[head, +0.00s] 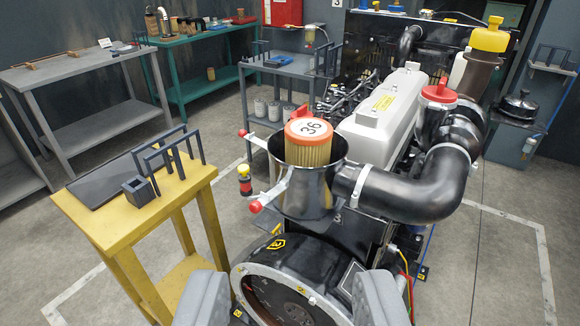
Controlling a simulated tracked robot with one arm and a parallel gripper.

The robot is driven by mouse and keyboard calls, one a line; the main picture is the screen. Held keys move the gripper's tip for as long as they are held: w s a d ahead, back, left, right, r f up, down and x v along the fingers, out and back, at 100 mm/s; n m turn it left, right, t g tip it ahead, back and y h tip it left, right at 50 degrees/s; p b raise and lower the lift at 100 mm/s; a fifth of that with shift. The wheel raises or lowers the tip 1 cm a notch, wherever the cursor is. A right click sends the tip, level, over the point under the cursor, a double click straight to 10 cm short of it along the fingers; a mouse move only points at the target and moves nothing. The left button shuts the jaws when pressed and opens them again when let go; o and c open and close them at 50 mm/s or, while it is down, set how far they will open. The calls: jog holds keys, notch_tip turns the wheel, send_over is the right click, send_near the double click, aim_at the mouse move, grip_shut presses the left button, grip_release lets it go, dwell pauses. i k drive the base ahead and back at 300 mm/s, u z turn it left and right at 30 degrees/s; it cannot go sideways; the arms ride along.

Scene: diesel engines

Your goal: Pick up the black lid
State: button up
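A black round lid-like part (519,105) with a small knob on top rests on a dark stand at the far right. It is small in the picture, but it looks like the black lid. My gripper (288,285) shows at the bottom as two grey fingers, wide apart with nothing held between them. The lid is well beyond my gripper, up and to the right, behind the engine's right side. The black air filter housing (305,190) stands open, with a filter marked 36 (308,142) upright in it.
The engine with its white cover (382,118) and thick black hose (415,195) stands between my gripper and the lid. A yellow table (100,222) is at left. Grey and green tables (190,38) line the back. Floor is clear at right.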

aim_at(520, 106)
jog(key=i, duration=0.9)
jog(key=z, duration=0.05)
